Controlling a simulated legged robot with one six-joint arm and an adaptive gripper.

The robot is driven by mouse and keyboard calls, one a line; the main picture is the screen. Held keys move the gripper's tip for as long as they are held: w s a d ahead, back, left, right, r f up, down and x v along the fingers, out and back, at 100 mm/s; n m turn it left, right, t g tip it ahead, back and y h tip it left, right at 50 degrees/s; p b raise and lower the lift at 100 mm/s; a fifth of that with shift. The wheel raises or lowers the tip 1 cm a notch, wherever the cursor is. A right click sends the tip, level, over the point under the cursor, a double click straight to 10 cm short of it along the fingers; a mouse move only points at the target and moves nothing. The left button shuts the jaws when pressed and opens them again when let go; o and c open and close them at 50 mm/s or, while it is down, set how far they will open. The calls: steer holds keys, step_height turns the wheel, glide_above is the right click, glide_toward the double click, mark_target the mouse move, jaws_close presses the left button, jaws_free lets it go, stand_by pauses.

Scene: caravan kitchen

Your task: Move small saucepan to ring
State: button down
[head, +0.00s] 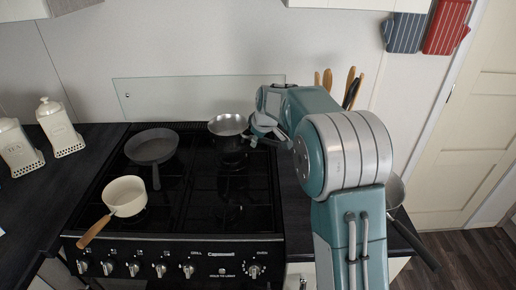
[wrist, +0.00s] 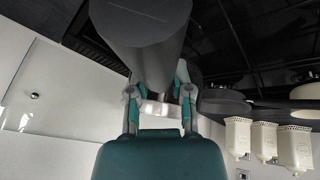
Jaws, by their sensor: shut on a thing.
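A small steel saucepan (head: 228,125) is at the back right of the black hob (head: 205,190), over or on the back right ring; I cannot tell whether its base touches. My gripper (head: 258,133) is just right of it, shut on its dark handle, and partly hidden by my arm. In the wrist view, a large dark handle-like shape (wrist: 145,40) runs between the fingers of my gripper (wrist: 160,95), with a bright strip of the steel pan (wrist: 160,110) behind them.
A grey frying pan (head: 152,147) is at the back left of the hob and a cream saucepan (head: 125,196) at the front left. The front right is clear. Another steel pan (head: 395,188) is partly behind my arm. Utensils (head: 350,85) and a glass splashback (head: 180,90) are behind.

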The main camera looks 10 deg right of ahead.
steer(key=shift+w+a+f, duration=0.1)
steer(key=shift+w+f, duration=0.1)
steer(key=shift+w, duration=0.05)
steer(key=f, duration=0.3)
steer(key=shift+w+d+f, duration=0.15)
steer(key=shift+d+f, duration=0.05)
steer(key=shift+d, duration=0.2)
steer(key=shift+f, duration=0.1)
steer(key=shift+a+f, duration=0.3)
steer(key=shift+f, duration=0.05)
steer(key=c, duration=0.8)
jaws_free()
steer(key=shift+f, duration=0.1)
steer(key=shift+o, duration=1.3)
steer(key=shift+d, duration=0.15)
